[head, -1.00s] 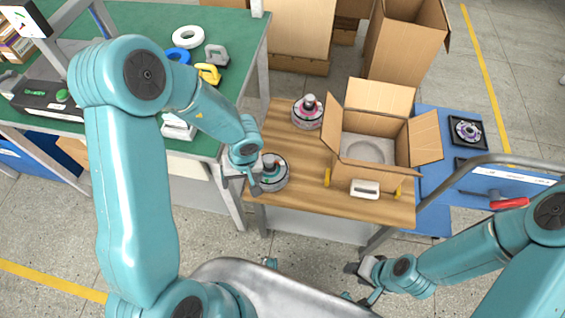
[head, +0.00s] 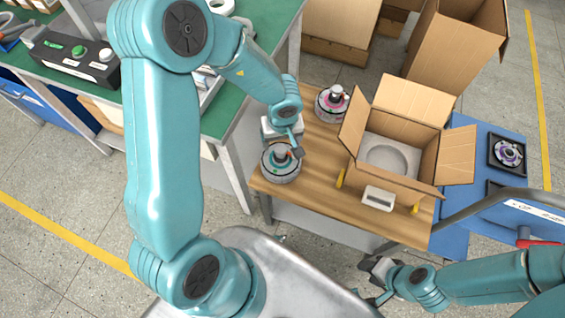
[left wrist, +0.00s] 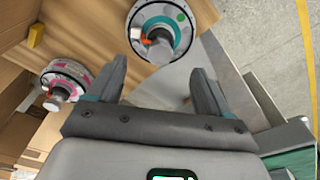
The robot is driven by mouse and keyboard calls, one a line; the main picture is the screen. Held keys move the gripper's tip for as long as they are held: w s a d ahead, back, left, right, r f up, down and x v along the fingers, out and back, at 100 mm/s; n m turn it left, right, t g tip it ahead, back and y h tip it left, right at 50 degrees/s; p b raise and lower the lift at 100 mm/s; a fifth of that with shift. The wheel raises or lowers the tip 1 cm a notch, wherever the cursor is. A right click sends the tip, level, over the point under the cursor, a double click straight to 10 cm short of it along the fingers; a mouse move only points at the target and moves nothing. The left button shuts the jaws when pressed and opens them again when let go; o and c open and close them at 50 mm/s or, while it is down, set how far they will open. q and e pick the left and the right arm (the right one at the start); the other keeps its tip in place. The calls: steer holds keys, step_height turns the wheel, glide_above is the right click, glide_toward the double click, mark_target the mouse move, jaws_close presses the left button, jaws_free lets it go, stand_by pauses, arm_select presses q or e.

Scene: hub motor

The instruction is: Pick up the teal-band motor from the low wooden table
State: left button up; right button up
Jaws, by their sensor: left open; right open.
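The teal-band motor (head: 281,166) is a grey disc with an upright post, on the left end of the low wooden table (head: 320,185). It also shows at the top of the left wrist view (left wrist: 158,20), with teal and green marks on its rim. My left gripper (head: 287,141) is open and empty at the motor's far side, partly covering it. In the left wrist view the open fingers (left wrist: 160,80) point towards the motor, which lies beyond their tips. Contact cannot be told. My right gripper (head: 376,283) is open and empty at the lower right, away from the table.
A pink-band motor (head: 332,103) stands behind on the same table, also in the left wrist view (left wrist: 65,78). An open cardboard box (head: 395,165) stands to the right, with a white-labelled item (head: 378,198) in front. A green workbench (head: 225,105) adjoins on the left.

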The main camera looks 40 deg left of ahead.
mark_target(281, 148)
arm_select(q)
step_height(281, 148, down, 4)
steer(key=shift+a+b, duration=0.1)
steer(key=shift+b, duration=0.6)
steer(key=f+b, duration=0.2)
steer(key=f, duration=0.1)
steer(key=w+a+f+b, duration=0.1)
steer(key=f, duration=0.1)
steer(key=shift+f, duration=0.25)
steer(key=shift+r, duration=0.2)
jaws_close()
